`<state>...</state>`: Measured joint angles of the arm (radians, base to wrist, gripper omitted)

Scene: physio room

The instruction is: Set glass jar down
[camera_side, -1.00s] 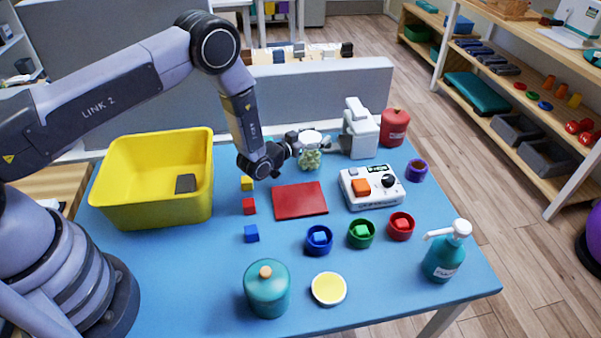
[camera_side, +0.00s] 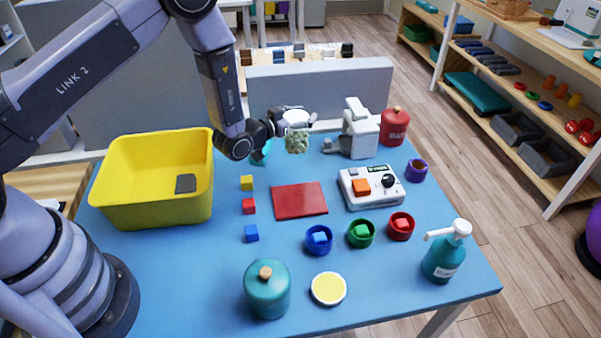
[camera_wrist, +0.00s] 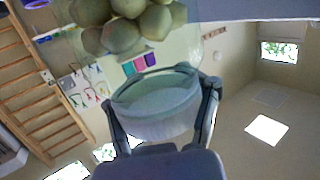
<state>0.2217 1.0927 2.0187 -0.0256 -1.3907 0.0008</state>
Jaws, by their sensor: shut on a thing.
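The glass jar (camera_side: 297,138) has a pale lid and holds greenish round pieces. My gripper (camera_side: 284,121) is shut on it near the lid and holds it above the back part of the blue table (camera_side: 210,270). In the wrist view, the jar's lid (camera_wrist: 155,103) sits between my two fingers (camera_wrist: 163,110), with the round pieces (camera_wrist: 128,22) showing through the glass at the top. The jar looks about upright in the side view, with a gap to the table below.
A red mat (camera_side: 299,200) lies in front of the jar. A white device (camera_side: 358,135) and red canister (camera_side: 394,127) stand to its right, and a teal item (camera_side: 261,153) is partly hidden behind my gripper. A yellow bin (camera_side: 150,205) and small cubes are left.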

